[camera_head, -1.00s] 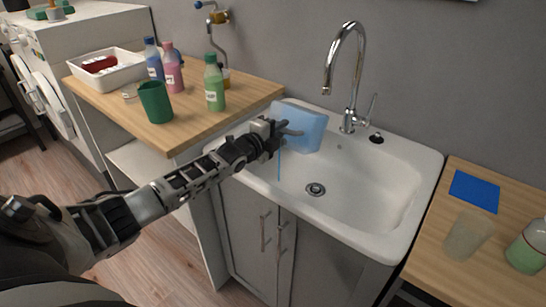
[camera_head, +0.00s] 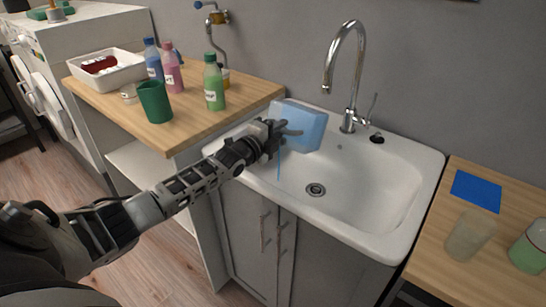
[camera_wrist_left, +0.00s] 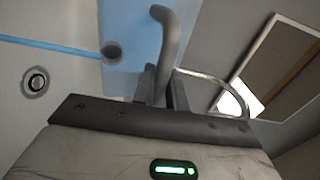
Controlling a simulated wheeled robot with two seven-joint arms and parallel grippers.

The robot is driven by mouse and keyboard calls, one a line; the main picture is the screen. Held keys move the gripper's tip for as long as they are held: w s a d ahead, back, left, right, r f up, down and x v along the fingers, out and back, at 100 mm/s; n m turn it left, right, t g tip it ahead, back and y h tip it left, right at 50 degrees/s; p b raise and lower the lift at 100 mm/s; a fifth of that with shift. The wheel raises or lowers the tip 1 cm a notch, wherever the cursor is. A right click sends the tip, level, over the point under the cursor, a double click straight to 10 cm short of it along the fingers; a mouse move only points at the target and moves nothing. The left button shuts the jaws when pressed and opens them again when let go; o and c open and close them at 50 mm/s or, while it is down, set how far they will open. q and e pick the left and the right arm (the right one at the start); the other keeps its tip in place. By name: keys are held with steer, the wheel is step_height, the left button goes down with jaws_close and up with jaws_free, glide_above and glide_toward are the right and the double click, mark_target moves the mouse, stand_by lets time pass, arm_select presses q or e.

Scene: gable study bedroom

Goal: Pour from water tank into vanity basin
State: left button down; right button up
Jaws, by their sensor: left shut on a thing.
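The water tank (camera_head: 305,124) is a translucent light blue box with a grey handle, held tilted over the left part of the white vanity basin (camera_head: 372,200). My left gripper (camera_head: 275,136) is shut on its handle (camera_wrist_left: 172,40). A thin blue stream (camera_head: 279,168) falls from the tank and ends at the basin's near left inside, close to the front rim. In the left wrist view the stream (camera_wrist_left: 50,44) runs from the tank toward the left edge. The basin's drain (camera_head: 316,189) is visible and uncovered. My right gripper is not in view.
A chrome faucet (camera_head: 357,72) stands behind the basin. A wooden counter at left holds a green cup (camera_head: 155,102), several bottles and a white tray (camera_head: 106,66). The right counter holds a blue cloth (camera_head: 476,191), a translucent cup (camera_head: 469,236) and a green-and-white container (camera_head: 530,247).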

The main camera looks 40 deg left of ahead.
arm_select(q)
steer(key=shift+s+t+b, duration=0.1)
steer(key=shift+t+b, duration=0.2)
steer(key=shift+b, duration=0.15)
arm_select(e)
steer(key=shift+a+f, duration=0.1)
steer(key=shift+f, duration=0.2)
arm_select(q)
steer(key=shift+s, duration=0.15)
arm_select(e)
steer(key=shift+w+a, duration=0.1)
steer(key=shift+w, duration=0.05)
arm_select(q)
steer(key=shift+s+t+b, duration=0.4)
steer(key=shift+t+b, duration=0.1)
steer(key=shift+b, duration=0.2)
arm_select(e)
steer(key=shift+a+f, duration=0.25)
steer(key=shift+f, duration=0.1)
arm_select(q)
steer(key=shift+s+t+b, duration=0.3)
steer(key=shift+b, duration=0.05)
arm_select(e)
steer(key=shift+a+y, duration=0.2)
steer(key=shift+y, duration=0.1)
